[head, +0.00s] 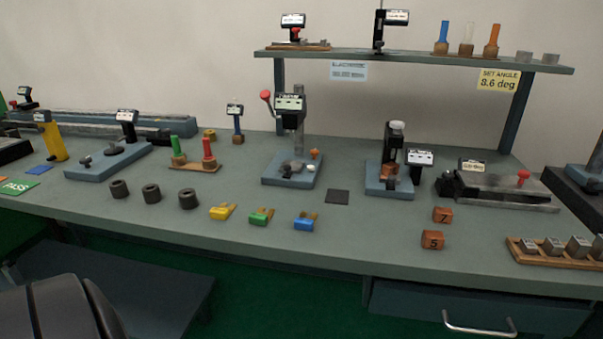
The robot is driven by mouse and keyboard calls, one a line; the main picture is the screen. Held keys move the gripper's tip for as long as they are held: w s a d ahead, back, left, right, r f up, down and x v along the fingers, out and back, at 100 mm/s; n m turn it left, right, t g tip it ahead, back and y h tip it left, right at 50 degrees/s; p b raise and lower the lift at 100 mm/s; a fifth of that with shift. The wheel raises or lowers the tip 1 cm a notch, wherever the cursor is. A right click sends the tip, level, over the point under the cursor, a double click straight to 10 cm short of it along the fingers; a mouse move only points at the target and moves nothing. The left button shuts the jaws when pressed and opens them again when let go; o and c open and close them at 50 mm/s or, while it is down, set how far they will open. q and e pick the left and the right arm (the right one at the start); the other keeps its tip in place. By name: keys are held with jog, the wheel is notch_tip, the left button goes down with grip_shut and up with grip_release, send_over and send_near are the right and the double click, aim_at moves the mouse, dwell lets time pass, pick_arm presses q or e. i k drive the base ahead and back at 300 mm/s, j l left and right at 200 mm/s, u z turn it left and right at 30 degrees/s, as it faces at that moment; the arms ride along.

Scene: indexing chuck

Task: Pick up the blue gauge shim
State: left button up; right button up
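A small blue piece (303,225) with a tan forked end lies flat near the front edge of the bench, in the middle of the head view; it looks like the blue gauge shim. A green piece (260,218) and a yellow piece (219,213) of the same shape lie in a row to its left. Nothing touches the blue piece and it is fully visible. Neither of my grippers is in view.
Black rings (188,199) lie left of the row. A dark square pad (338,197) and a gauge stand (291,172) are behind the blue piece. Numbered brown blocks (432,240) sit to its right. The bench between is clear. A shelf (420,57) spans the back.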

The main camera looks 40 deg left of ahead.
aim_at(302, 224)
jog(key=u, duration=0.4)
jog(key=j+u, duration=0.15)
jog(key=u, duration=0.6)
jog(key=j+u, duration=0.15)
jog(key=u, duration=0.25)
